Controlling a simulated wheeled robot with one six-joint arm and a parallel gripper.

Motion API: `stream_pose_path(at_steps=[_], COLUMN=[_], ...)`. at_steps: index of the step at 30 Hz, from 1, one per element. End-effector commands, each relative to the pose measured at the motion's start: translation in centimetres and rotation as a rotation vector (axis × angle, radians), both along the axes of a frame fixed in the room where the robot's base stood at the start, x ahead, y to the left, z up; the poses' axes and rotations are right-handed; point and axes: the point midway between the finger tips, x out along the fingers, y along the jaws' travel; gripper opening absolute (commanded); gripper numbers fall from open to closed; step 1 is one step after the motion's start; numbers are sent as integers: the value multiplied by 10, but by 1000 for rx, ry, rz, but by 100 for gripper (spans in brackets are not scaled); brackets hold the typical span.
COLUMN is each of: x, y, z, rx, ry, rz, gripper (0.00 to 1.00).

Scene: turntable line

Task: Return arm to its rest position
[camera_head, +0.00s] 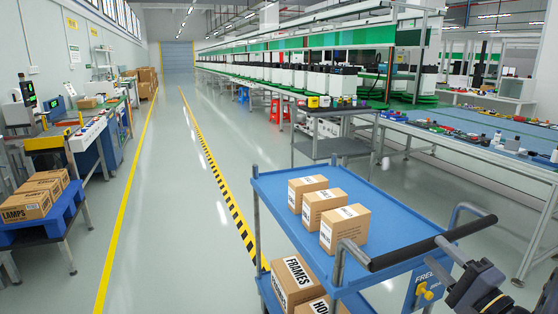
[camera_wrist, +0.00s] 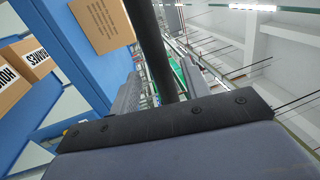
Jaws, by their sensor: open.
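My gripper (camera_wrist: 163,84) is open, with one grey finger on each side of the black push handle (camera_wrist: 155,40) in the wrist view. I cannot tell whether the handle touches the fingers. In the head view my dark gripper and wrist (camera_head: 476,284) are at the lower right, close to the black handle (camera_head: 425,242) of a blue cart (camera_head: 275,190). No carton is in the jaws. The rest of my arm is mostly out of view.
Three cartons (camera_head: 325,205) stand on the cart's top deck, and a FRAMES carton (camera_head: 295,283) on its lower deck. A blue stand (camera_head: 70,212) with LAMPS cartons is left. Workbenches (camera_head: 470,150) line the right. The aisle (camera_head: 190,180) is clear.

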Motion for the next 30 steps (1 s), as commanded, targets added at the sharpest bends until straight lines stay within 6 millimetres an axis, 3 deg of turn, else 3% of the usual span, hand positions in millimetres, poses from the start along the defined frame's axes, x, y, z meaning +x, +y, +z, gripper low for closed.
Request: stream_pose_path(at_steps=[6, 14, 30], x=[34, 60, -22], y=[14, 23, -10], z=[7, 2, -9], rx=[-2, -3, 2], ry=[-3, -3, 1], rz=[5, 3, -5], gripper=[44, 44, 44])
